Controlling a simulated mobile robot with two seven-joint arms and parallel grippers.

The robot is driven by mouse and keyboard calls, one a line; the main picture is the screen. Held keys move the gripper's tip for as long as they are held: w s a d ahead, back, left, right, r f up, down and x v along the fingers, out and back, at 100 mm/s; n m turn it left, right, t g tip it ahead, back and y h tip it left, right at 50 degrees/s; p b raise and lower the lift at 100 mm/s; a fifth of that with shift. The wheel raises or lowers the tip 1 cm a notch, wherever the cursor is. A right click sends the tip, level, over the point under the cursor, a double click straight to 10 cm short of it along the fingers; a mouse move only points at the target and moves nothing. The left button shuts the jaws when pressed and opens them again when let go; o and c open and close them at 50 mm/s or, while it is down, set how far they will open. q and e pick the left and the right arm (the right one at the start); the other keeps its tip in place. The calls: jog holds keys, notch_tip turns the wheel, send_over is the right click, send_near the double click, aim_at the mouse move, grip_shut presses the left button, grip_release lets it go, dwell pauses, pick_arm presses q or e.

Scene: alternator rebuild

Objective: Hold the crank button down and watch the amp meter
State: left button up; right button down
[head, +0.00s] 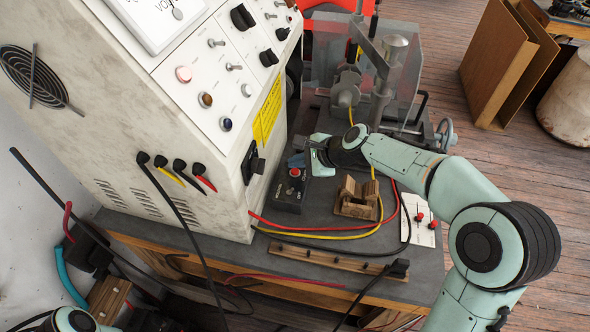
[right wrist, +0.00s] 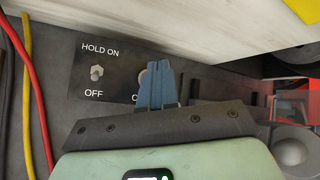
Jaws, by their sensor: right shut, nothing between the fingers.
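The dark control box (head: 289,198) sits on the bench beside the white test cabinet, with a red button (head: 295,172) on top. In the right wrist view its face (right wrist: 110,60) shows a toggle switch (right wrist: 96,73) marked HOLD ON and OFF. A pale round rim and a label starting with C are mostly hidden behind my blue fingers. My right gripper (head: 297,160) is shut and empty, its fingertips (right wrist: 162,82) over that spot; I cannot tell whether they touch the button. A meter (head: 150,22) marked VOLT is cut off at the top; no amp meter is readable. My left gripper is out of view.
A brown wooden block (head: 357,198) and red, yellow and black cables lie right of the box. A clear-shielded machine (head: 395,70) stands behind. The cabinet (head: 150,120) blocks the left side. A cardboard box (head: 500,60) stands on the floor.

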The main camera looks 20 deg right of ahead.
aim_at(298, 172)
dwell(0.8)
pick_arm(q)
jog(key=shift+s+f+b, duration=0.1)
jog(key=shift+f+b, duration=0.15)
jog(key=shift+b, duration=0.05)
pick_arm(e)
jog(key=shift+f, duration=0.4)
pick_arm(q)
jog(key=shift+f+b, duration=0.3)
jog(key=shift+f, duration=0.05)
pick_arm(e)
jog(key=shift+f, duration=0.5)
dwell(3.4)
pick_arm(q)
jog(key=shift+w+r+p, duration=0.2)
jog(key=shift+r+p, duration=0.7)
pick_arm(e)
jog(key=shift+r, duration=0.9)
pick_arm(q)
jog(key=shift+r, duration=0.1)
pick_arm(e)
jog(key=shift+r, duration=0.1)
